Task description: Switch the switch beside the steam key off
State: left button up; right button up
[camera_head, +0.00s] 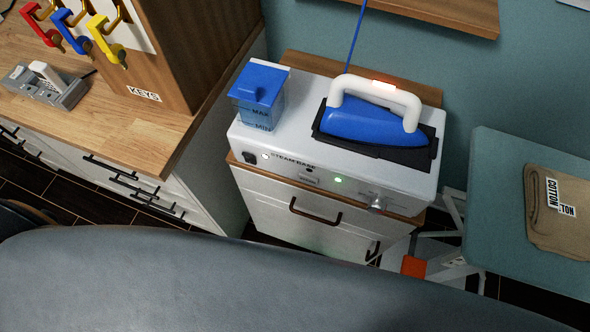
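A white steam station (330,172) marked with lettering that seems to read "STEAM BASE" stands on a wooden-topped white cabinet. On its front, at the far left, is a small black switch (250,157), with a pale light (265,157) beside it. Its on or off position is too small to read. A green light (338,180) glows further right, and a metallic knob (377,204) sits near the right end. I cannot make out which part is the steam key. Neither of my grippers is in view.
A blue iron (362,124) and blue-lidded water tank (258,95) stand on the station. Left, colored keys (106,40) hang by a "KEYS" label (144,93); a grey block with a white lever (48,82) lies on the counter. A folded "COTTON" cloth (558,225) lies right.

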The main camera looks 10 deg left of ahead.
aim_at(249, 157)
jog(key=k+u, duration=0.1)
jog(key=u, duration=0.7)
